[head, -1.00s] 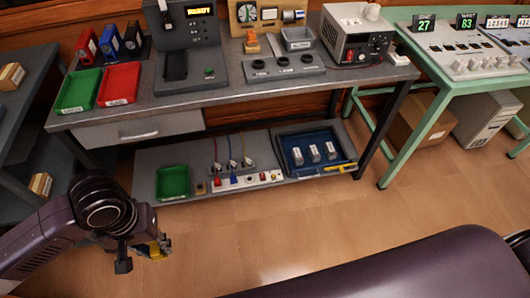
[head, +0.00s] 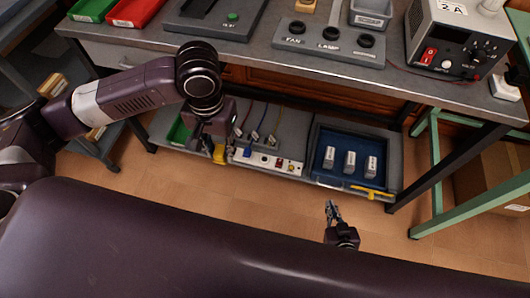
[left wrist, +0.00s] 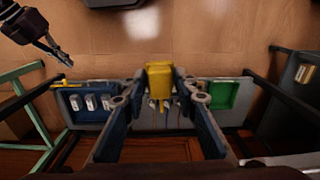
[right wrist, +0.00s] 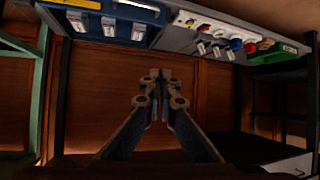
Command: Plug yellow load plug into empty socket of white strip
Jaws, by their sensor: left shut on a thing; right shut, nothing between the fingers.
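The yellow load plug (head: 219,153) is held by my left gripper (head: 212,146), which is shut on it. The plug also shows between the fingers in the left wrist view (left wrist: 159,82). In the head view it appears just left of the white strip's left end; I cannot tell its height above the shelf. The white strip (head: 266,160) lies along the lower shelf's front edge, with red and other coloured parts on it. In the right wrist view the strip (right wrist: 215,30) shows at the top. My right gripper (head: 332,211) is shut and empty, in front of the shelf at the right.
A blue tray (head: 317,176) with several grey blocks stands on the shelf right of the strip. A yellow tool (head: 371,192) lies at its front edge. A green tray (head: 180,132) is partly hidden behind my left arm. The table (head: 260,75) overhangs the shelf.

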